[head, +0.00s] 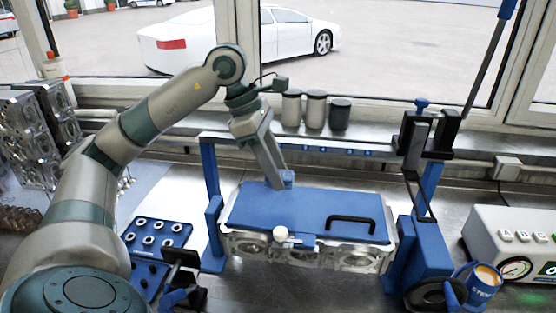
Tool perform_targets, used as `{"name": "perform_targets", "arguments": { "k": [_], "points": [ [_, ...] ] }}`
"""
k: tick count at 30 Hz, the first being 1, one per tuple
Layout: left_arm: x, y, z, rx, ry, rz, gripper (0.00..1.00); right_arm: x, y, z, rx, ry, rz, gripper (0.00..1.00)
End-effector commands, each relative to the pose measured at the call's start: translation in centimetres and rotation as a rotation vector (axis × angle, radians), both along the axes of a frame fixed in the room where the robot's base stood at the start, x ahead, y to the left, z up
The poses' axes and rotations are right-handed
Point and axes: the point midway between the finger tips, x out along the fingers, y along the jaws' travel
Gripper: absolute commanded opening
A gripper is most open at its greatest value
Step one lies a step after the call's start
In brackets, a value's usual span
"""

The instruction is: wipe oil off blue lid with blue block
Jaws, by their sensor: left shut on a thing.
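The blue lid (300,212) is a flat blue plate with a black handle (351,219) near its right end. It lies on top of a metal engine block (358,260) in a blue stand. My left gripper (283,178) reaches down from the upper left to the lid's back edge. It is shut on a small blue block (288,177), which is partly hidden by the fingers. The block is at the lid's surface; I cannot tell whether it touches. No oil can be made out on the lid. My right gripper is not in view.
Blue stand uprights flank the lid, with a black-and-blue lever fixture (418,138) at the right. A blue tray of rings (172,231) lies left. A mug (481,288) and a gauge box (510,240) stand right. Canisters (315,110) stand on the sill behind.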

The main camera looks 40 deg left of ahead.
Motion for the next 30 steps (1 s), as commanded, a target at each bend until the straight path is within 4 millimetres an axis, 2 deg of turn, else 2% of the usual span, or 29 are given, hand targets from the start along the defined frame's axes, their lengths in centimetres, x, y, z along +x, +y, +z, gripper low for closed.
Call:
{"name": "perform_targets", "arguments": {
  "k": [1,7,13,30],
  "points": [
    [-0.1,0.2,0.9,0.000,-0.002,0.002,0.13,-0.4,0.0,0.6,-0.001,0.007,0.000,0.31],
    [-0.4,0.5,2.0,0.000,-0.002,0.004,0.13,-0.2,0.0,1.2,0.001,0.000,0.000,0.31],
    [-0.4,0.5,2.1,0.000,-0.001,0.004,0.13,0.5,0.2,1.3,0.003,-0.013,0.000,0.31],
    [-0.4,0.5,2.1,0.000,-0.001,0.003,0.13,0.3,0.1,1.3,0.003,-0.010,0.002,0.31]
  ]
}}
